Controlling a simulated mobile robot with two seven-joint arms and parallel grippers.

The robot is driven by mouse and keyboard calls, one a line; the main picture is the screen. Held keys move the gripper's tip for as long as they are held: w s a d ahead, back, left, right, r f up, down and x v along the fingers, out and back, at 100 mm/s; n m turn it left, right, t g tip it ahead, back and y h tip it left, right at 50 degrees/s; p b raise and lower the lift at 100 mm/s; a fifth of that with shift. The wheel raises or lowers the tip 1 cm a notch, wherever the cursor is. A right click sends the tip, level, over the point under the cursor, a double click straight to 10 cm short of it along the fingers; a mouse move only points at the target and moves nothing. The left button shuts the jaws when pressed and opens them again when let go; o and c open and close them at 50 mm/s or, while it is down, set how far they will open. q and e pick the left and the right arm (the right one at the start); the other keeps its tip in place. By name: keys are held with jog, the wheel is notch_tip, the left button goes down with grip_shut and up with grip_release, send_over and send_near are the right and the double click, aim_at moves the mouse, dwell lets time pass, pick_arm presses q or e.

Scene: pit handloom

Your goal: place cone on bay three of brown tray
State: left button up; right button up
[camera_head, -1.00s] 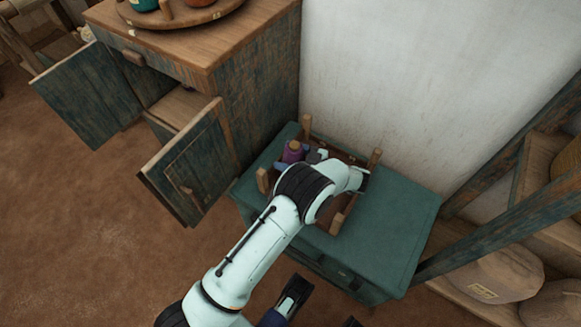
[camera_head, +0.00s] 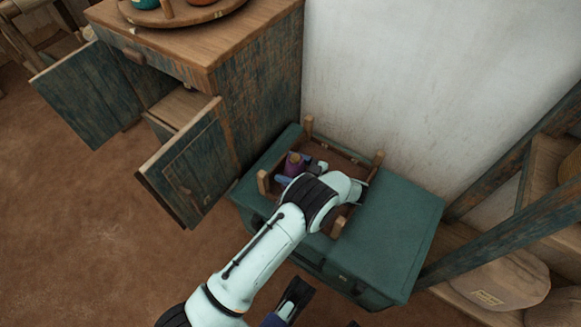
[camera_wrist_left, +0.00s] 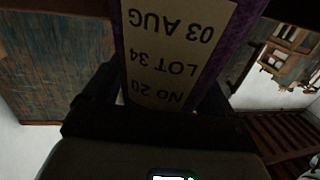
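The purple cone (camera_head: 294,165) is over the left part of the brown tray (camera_head: 343,153), between the fingers of my left gripper (camera_head: 294,170). In the left wrist view the cone's label (camera_wrist_left: 170,50) fills the upper middle, with dark fingers on both sides, shut on it. The tray has wooden corner posts and lies on a green chest. My left arm hides its middle and front, so I cannot tell the bays apart, nor whether the cone touches the tray floor. My right gripper (camera_head: 322,308) shows partly at the bottom edge, fingers apart and empty.
The green chest top (camera_head: 402,225) is bare right of the tray. A white wall (camera_head: 420,90) stands behind it. A cabinet with open doors (camera_head: 187,165) is at left, close to the chest. A wooden frame beam (camera_head: 500,225) and sacks (camera_head: 505,280) are at right.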

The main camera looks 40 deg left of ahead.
pick_arm(q)
jog(key=shift+o, duration=0.6)
jog(key=shift+r, duration=0.25)
jog(key=v, duration=0.7)
jog(key=shift+d+p, duration=0.3)
